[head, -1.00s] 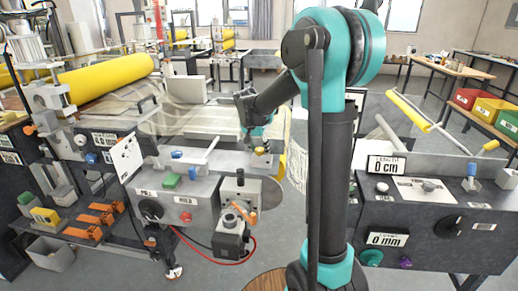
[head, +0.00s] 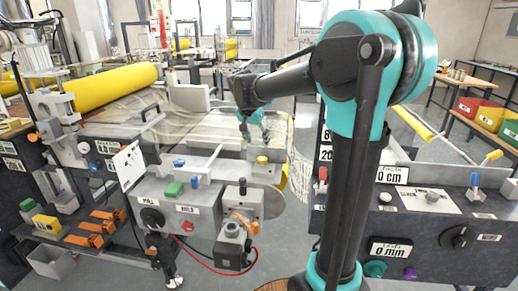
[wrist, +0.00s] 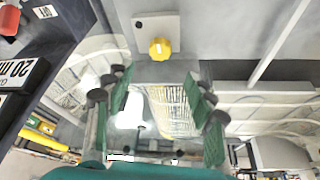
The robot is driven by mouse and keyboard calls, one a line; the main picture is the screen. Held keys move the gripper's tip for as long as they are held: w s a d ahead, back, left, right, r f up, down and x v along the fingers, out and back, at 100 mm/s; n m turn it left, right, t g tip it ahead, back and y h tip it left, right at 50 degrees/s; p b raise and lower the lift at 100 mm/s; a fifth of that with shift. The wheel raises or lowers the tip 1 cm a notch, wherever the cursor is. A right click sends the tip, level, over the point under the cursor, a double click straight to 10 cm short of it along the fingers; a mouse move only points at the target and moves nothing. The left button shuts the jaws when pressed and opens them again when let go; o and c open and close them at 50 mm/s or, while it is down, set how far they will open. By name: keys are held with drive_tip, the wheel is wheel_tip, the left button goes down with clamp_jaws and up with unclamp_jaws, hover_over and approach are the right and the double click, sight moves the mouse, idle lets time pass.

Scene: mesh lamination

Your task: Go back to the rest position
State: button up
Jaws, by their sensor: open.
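My gripper (head: 257,137) is above the right end of the laminating machine (head: 160,212), with its fingers pointing down beside the yellow knob (head: 262,160). In the wrist view my gripper (wrist: 155,115) has its green-padded fingers spread apart with nothing between them. The yellow knob (wrist: 160,48) is ahead of the fingers, apart from them, on a pale grey plate. Pale mesh (wrist: 172,110) shows beyond the gap between the fingers.
A yellow roll (head: 105,85) lies across the machine at left. A control panel (head: 440,225) with "0 cm" and "0 mm" displays stands at right. Red, yellow and green bins (head: 490,117) are on a bench at far right. Grey floor (head: 290,235) shows between machine and panel.

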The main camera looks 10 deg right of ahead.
drive_tip(key=shift+v, duration=0.75)
drive_tip(key=s+d+f+n+y, duration=0.1)
drive_tip(key=s+d+f+n, duration=0.2)
drive_tip(key=s+f, duration=0.8)
drive_tip(key=s+d+f+n+y, duration=0.1)
drive_tip(key=s+d+f+n, duration=0.3)
drive_tip(key=s+f, duration=0.6)
drive_tip(key=s, duration=0.6)
drive_tip(key=shift+s+f+y, duration=0.2)
drive_tip(key=shift+f+y, duration=0.2)
drive_tip(key=shift+w+r, duration=0.1)
